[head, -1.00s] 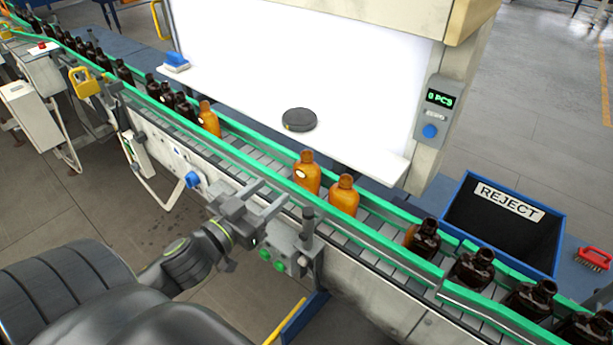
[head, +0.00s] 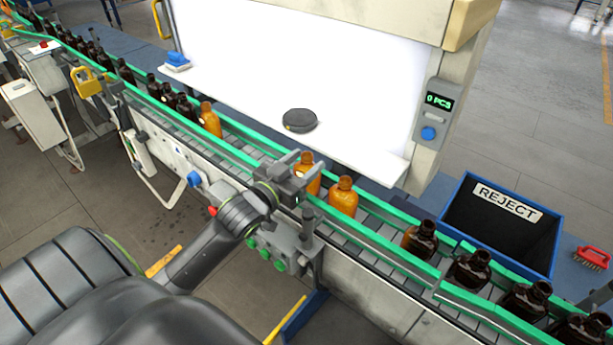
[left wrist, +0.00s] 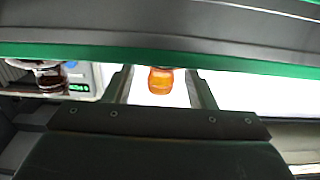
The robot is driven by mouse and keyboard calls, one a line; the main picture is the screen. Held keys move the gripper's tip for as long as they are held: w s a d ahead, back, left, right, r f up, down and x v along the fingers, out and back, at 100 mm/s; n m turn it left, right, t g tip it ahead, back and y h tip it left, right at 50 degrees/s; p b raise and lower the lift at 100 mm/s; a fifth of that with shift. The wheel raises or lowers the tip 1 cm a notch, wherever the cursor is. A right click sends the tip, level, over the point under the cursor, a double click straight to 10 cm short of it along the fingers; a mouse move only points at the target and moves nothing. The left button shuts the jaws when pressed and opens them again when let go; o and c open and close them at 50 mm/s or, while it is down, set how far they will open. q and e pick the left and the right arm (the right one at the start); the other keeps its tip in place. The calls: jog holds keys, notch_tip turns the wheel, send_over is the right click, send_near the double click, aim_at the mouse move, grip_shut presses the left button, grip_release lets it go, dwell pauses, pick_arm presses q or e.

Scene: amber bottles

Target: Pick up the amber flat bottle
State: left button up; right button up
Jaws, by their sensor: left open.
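Three lighter amber bottles stand upright on the conveyor: one further up the line (head: 210,121), one in the middle (head: 308,184) and one just right of it (head: 343,198). I cannot tell for sure which is the flat one. My left gripper (head: 302,172) is open at the near side of the middle bottle and hides part of it. In the left wrist view an orange-amber bottle (left wrist: 160,80) shows between the two open fingers (left wrist: 162,88), with its upper part cut off by the green rail. My right gripper is not in view.
Green guide rails (head: 385,251) edge the conveyor on both sides. Several dark bottles (head: 470,268) stand to the lower right and upper left. A blue REJECT bin (head: 506,222) stands behind the belt. A black disc (head: 299,120) lies on the white shelf.

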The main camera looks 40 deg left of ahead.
aim_at(312, 155)
pick_arm(q)
jog(key=w, duration=0.3)
jog(key=shift+w, duration=0.25)
jog(key=shift+s, duration=0.1)
jog(key=shift+r, duration=0.1)
jog(key=shift+c, duration=1)
grip_shut()
